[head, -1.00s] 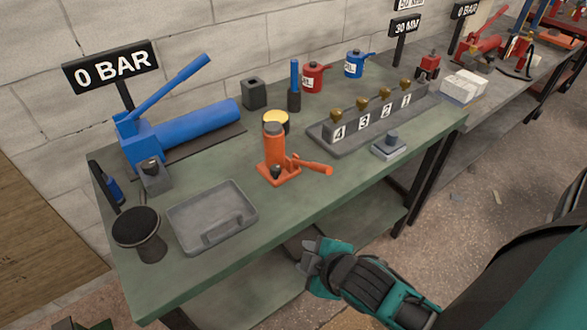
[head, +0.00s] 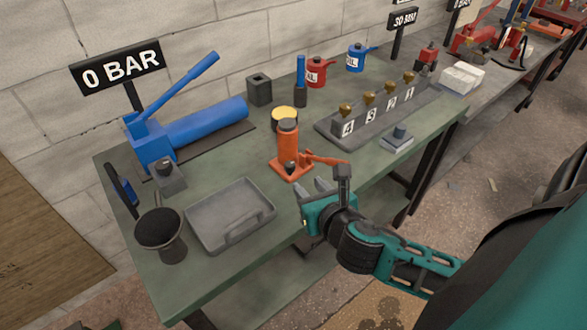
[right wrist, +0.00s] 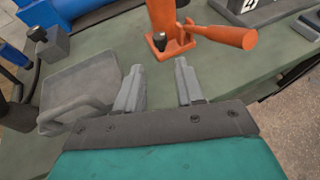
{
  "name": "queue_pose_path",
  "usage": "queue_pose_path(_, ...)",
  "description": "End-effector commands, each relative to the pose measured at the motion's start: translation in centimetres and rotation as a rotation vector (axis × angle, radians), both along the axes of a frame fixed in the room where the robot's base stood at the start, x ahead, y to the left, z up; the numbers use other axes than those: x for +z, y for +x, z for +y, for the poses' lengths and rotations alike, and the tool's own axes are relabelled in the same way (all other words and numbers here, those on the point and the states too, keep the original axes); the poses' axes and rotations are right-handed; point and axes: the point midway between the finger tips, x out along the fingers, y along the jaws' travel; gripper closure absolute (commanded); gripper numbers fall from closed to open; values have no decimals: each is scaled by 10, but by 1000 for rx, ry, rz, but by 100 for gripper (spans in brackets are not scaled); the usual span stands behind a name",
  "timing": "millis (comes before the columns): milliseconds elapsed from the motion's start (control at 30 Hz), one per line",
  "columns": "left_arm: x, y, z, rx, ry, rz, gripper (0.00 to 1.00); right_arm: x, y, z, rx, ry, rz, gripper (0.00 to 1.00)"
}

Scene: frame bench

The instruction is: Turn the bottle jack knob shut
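The orange bottle jack (head: 288,148) stands upright on the green bench, with its orange handle (head: 325,160) pointing right. A small dark knob (head: 290,168) sits low at the front of its base; it also shows in the right wrist view (right wrist: 157,41). My right gripper (head: 314,187) is at the bench's front edge, just in front of the jack. It is open and empty. In the right wrist view its two fingers (right wrist: 158,67) are apart and point toward the knob, not touching it. My left gripper is not in view.
A grey tray (head: 230,239) lies left of the jack, near the right gripper. A blue pump (head: 205,125), a yellow-topped tin (head: 284,115), a numbered block (head: 375,118) and a small grey block (head: 397,140) stand around. The bench top between the tray and jack is clear.

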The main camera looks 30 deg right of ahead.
Motion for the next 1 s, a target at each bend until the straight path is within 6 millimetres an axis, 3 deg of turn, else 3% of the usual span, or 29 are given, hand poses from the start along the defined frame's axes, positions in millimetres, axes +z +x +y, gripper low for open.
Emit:
queue_pose_path(300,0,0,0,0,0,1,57,-24,59,-15,-3,3,-2,62)
queue_pose_path(500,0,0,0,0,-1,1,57,-35,84,-20,-3,5,0,62)
queue_pose_path(700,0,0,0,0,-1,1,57,-40,95,-23,-2,5,0,62)
queue_pose_path(1000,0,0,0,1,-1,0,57,-41,97,-23,-1,5,0,62)
